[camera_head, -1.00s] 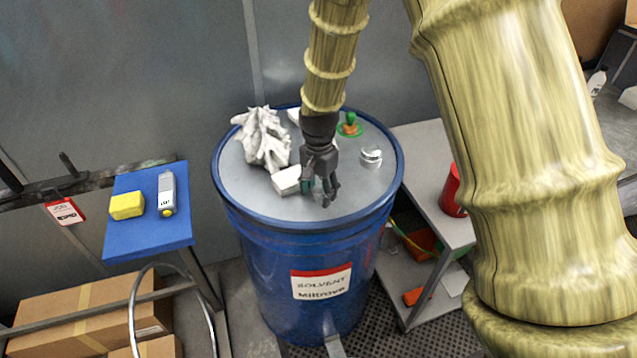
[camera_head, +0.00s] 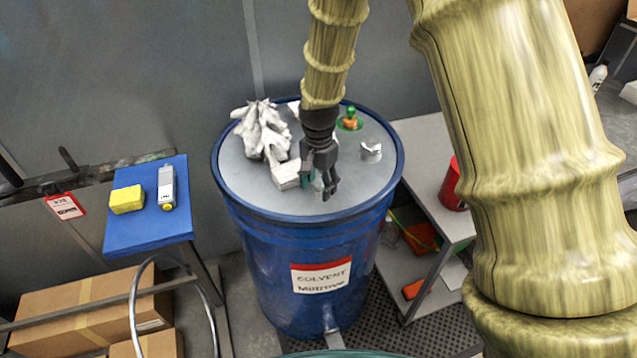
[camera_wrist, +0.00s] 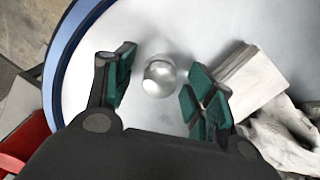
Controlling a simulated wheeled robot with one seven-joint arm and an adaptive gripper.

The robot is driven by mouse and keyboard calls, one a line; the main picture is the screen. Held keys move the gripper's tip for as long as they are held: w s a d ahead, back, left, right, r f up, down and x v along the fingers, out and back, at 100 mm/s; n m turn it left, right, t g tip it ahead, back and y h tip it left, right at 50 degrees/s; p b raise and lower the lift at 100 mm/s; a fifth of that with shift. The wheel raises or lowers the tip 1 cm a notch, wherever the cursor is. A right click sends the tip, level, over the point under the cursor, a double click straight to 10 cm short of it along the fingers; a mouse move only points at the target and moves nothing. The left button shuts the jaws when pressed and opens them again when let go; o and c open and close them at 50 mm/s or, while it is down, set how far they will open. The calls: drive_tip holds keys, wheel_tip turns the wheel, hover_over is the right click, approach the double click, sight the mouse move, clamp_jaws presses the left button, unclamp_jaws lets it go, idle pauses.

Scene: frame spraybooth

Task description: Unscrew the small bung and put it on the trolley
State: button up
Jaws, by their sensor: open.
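A shiny silver round bung (camera_wrist: 160,76) stands on the grey drum lid (camera_wrist: 150,30), between my open fingers in the wrist view, with a gap on each side. My gripper (camera_head: 324,188) points down over the front middle of the lid, and its green finger pads (camera_wrist: 161,95) flank the bung. In the head view the fingers mostly hide this bung. A larger silver fitting (camera_head: 371,152) stands farther right on the lid. The grey two-level unit right of the drum looks like the trolley (camera_head: 425,135); its wheels are not visible.
A white block (camera_head: 286,175) lies close left of my fingers, with a crumpled white rag (camera_head: 262,132) behind it. A green and orange fitting (camera_head: 350,120) stands at the back of the lid. A red can (camera_head: 453,190) stands on the trolley. A blue-topped stand (camera_head: 150,235) is left.

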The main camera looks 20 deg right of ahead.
sight(319, 184)
wheel_tip(319, 184, up, 10)
drive_tip(key=b, duration=0.2)
drive_tip(key=shift+r+b, duration=0.2)
drive_tip(key=shift+b, duration=0.1)
drive_tip(key=shift+r, duration=0.15)
drive_tip(key=shift+c, duration=0.2)
drive_tip(key=shift+s, duration=0.1)
